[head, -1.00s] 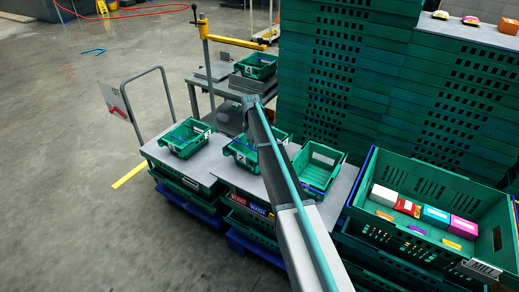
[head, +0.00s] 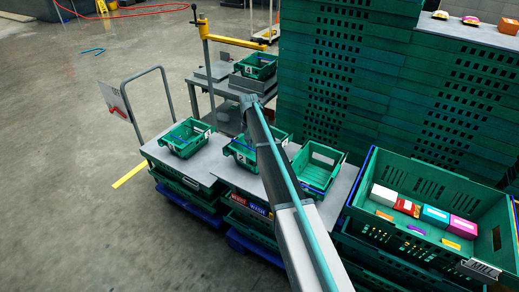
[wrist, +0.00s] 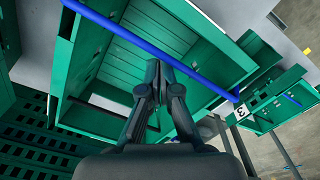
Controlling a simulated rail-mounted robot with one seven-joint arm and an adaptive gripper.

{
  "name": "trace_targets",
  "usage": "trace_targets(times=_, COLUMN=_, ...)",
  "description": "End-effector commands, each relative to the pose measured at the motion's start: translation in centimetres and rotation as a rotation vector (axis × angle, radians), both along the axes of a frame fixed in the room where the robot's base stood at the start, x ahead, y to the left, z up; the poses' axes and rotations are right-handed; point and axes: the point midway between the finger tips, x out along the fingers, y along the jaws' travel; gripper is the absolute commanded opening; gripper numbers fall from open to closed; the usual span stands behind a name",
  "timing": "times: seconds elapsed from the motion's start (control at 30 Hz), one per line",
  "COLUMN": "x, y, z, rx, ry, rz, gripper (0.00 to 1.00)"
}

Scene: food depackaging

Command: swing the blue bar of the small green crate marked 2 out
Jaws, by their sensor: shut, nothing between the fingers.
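The small green crate marked 2 (head: 234,157) stands mid-scene on a grey table in the head view, partly hidden behind my arm. In the wrist view a green crate (wrist: 200,78), which seems to be this one, fills the middle. A straight blue bar (wrist: 110,27) runs diagonally over its opening, from top left down to the right. My gripper (wrist: 157,66) is shut and empty, pointing into the view with its tips beside the bar. I cannot tell whether they touch it. In the head view my arm hides the gripper.
Another small crate (head: 178,146) stands to the left; a crate labelled 3 (wrist: 264,116) shows at the wrist view's right. An unlabelled-looking crate (head: 318,180) stands right of my arm. A tall green crate stack (head: 340,80) rises behind. A large crate (head: 420,240) holds several boxes.

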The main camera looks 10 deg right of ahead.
Motion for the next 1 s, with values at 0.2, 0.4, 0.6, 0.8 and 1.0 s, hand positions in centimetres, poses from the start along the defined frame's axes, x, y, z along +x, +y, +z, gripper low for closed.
trace_targets(times=0.2, x=-0.1, y=0.1, z=0.0, rx=0.000, ry=0.000, rz=0.000, gripper=0.00)
trace_targets(times=0.4, x=-0.4, y=0.5, z=0.2, rx=0.000, ry=0.000, rz=0.001, gripper=0.00)
trace_targets(times=0.6, x=-0.8, y=0.9, z=0.3, rx=0.000, ry=0.000, rz=0.000, gripper=0.00)
trace_targets(times=0.8, x=-0.9, y=1.0, z=0.3, rx=0.000, ry=0.000, rz=0.000, gripper=0.00)
trace_targets(times=1.0, x=-0.9, y=1.0, z=0.3, rx=0.000, ry=0.000, rz=0.000, gripper=0.00)
